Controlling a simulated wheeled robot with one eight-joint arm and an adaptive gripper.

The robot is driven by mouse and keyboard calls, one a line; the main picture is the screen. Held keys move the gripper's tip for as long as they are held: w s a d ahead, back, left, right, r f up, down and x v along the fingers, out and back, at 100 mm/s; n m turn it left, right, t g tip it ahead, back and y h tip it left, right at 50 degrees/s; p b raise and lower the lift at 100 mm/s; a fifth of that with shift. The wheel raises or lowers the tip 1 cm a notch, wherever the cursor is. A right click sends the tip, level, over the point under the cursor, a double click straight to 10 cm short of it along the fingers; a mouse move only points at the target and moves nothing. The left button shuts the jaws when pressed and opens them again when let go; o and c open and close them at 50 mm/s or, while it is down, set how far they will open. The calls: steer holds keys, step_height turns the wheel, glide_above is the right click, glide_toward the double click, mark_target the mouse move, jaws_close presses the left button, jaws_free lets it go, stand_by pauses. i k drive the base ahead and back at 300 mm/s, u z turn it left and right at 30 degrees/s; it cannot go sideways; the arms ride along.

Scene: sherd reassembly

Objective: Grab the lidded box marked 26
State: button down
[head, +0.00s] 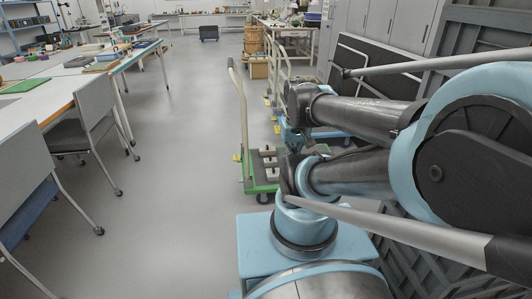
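I cannot make out a lidded box marked 26 in the head view. My arm is folded across the right side. Its far end points left above the green cart, where dark parts that look like my gripper (289,172) hang down beside my own blue arm joint. The fingers are too small and too merged with the arm to show whether they are open or shut. I see nothing clearly held in them.
Long work tables (48,90) with small items stand at left, with grey chairs (86,125) beside them. A green cart (262,168) with a tall handle stands ahead. Grey cabinets (385,25) line the right. The floor aisle (190,130) between is clear. A dark trolley (208,32) stands far back.

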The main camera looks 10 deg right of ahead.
mark_target(273, 174)
steer(key=z, duration=0.05)
steer(key=i, duration=1)
steer(key=u, duration=0.35)
steer(key=k, duration=0.75)
steer(key=z, duration=0.35)
steer(key=i, duration=0.5)
steer(key=u, duration=0.05)
